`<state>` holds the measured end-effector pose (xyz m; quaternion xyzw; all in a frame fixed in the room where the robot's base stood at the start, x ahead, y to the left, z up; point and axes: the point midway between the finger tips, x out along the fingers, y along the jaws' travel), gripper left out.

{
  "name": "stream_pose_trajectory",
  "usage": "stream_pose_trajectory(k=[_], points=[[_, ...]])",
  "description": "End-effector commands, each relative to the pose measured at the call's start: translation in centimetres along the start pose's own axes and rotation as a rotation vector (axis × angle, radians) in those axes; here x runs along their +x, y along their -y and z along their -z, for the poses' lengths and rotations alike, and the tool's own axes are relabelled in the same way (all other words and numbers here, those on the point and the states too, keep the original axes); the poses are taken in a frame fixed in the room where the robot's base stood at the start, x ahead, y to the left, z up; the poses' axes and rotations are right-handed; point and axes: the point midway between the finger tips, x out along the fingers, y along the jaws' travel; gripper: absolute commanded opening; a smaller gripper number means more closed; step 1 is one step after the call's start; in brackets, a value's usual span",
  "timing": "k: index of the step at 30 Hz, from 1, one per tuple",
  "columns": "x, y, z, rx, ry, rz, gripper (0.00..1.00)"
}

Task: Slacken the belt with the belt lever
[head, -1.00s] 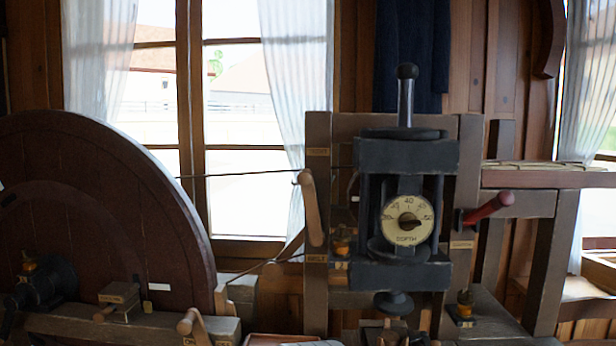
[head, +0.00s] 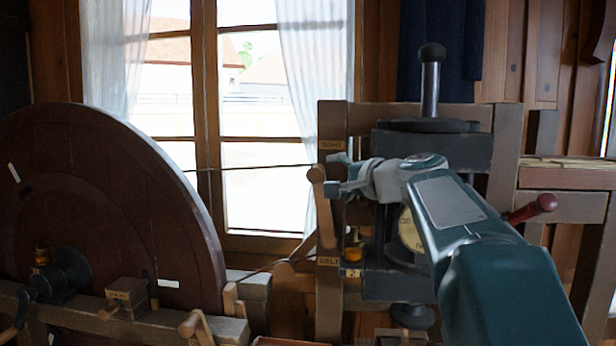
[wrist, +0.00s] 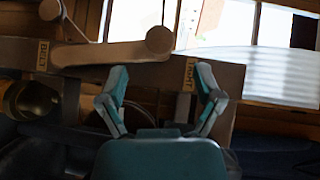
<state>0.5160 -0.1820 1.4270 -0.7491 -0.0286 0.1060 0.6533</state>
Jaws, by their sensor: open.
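The belt lever (head: 322,210) is a pale wooden arm with a round knob on the left post of the frame. Its knob end is up near the upper label, which reads TIGHT in the wrist view (wrist: 189,74). The lever (wrist: 105,53) also crosses the top left of the wrist view. The belt (head: 250,168) is a thin dark cord running from the wheel to the frame. My gripper (head: 336,174) is open beside the lever's knob end. In the wrist view its fingers (wrist: 161,80) are apart with the knob just beyond them, and nothing is held.
A large dark wheel (head: 110,210) stands at the left. A black press with a dial (head: 409,230) stands right of the lever, partly hidden by my arm. A red handle (head: 533,208) sticks out on the right post. The window side left of the lever is open.

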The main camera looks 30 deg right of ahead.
Motion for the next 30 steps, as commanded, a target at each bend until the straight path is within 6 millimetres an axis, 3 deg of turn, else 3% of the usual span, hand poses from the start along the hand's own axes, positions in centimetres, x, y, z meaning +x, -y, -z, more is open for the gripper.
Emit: stream_pose_trajectory(k=[6,11,23,24,29,30], points=[[4.3,-0.1,0.0,0.001,0.003,-0.002,0.84],[6.5,-0.2,0.0,-0.001,0.002,-0.003,0.84],[7.5,-0.1,0.0,-0.001,0.0,-0.002,0.84],[7.5,-0.1,0.0,-0.001,0.0,-0.002,0.75],[7.5,-0.1,0.0,-0.001,-0.001,-0.003,0.04],[7.5,-0.1,0.1,-0.001,-0.001,-0.003,0.0]])
